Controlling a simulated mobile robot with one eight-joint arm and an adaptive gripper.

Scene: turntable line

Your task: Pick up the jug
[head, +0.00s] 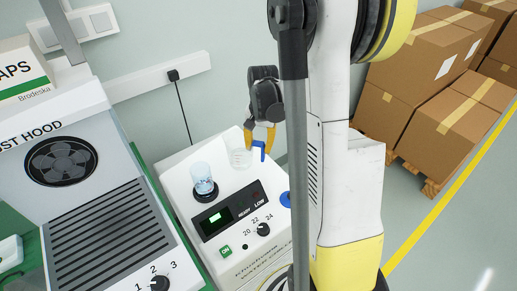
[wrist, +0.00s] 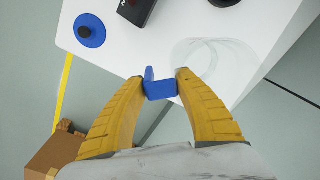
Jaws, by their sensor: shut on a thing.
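The jug is clear with a blue handle. In the head view its faint body (head: 239,158) is at the back of the white machine's top, beside the blue handle (head: 259,151). In the wrist view the see-through jug body (wrist: 207,62) shows as a pale ring right of the handle (wrist: 158,89). My gripper (head: 260,139) reaches down from above, its yellow fingers on either side of the handle. The wrist view shows the fingertips (wrist: 161,82) shut on it. I cannot tell whether the jug's base touches the machine.
The white machine (head: 180,175) carries a clear cylinder (head: 202,175) on a black base, a display, a dial and a blue knob (head: 285,199). A vented dust hood (head: 100,215) stands left. Cardboard boxes (head: 415,120) are stacked at right beyond my arm.

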